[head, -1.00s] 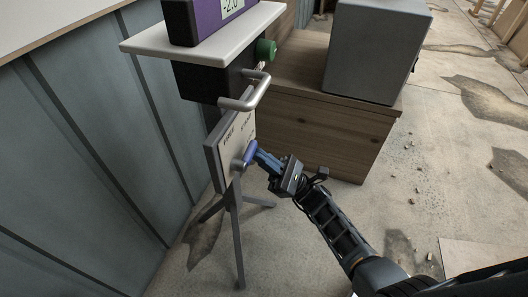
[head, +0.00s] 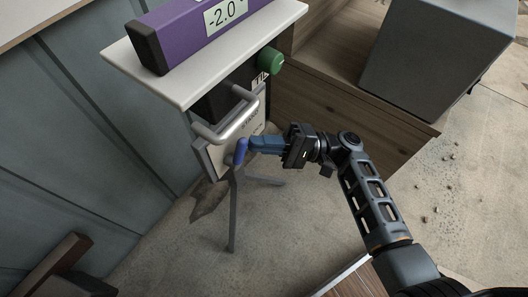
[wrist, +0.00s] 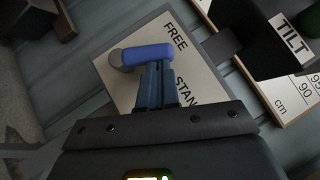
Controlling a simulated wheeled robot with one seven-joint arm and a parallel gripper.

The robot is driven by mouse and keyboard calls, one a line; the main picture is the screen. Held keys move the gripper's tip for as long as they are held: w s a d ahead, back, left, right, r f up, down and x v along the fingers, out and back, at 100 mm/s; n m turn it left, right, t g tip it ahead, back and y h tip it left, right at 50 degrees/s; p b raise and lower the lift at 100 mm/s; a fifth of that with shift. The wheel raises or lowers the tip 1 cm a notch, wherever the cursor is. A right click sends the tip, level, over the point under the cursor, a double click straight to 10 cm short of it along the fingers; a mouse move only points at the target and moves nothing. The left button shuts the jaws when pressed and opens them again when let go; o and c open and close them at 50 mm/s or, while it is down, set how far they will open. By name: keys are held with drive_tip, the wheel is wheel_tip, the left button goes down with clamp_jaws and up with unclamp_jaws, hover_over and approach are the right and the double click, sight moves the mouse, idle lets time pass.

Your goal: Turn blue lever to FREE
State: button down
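The blue lever (head: 241,151) sits on a pale plate (head: 216,157) below a grey handle. In the wrist view the lever (wrist: 147,54) runs from a grey hub at its left end, and its free end points at the word FREE on the plate (wrist: 205,75). The partly covered word STAN... stands lower on that plate. My gripper (head: 251,146) reaches in from the right with its blue fingers at the lever. In the wrist view the fingers (wrist: 156,68) are close together, with their tips against or just under the lever. I cannot tell whether they touch it.
A grey bar handle (head: 236,122) juts out above the plate. A white shelf (head: 180,85) carries a purple box (head: 190,32) reading -2.0. A green knob (head: 271,61) is at the right, near a TILT label. A wooden cabinet (head: 330,115) with a grey box (head: 437,50) stands behind my arm.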

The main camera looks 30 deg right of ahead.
sight(245, 147)
drive_tip(key=r+n+h+p, duration=0.1)
drive_tip(key=a+r+n+g+p, duration=0.1)
drive_tip(key=n, duration=0.1)
drive_tip(key=shift+s+h+p, duration=0.2)
drive_tip(key=shift+h+p, duration=0.2)
drive_tip(key=shift+s+a+r+n+g+h+p, duration=0.2)
drive_tip(key=shift+a+n+g+h+p, duration=0.2)
drive_tip(key=shift+n+g+h+p, duration=0.25)
drive_tip(key=shift+w, duration=0.1)
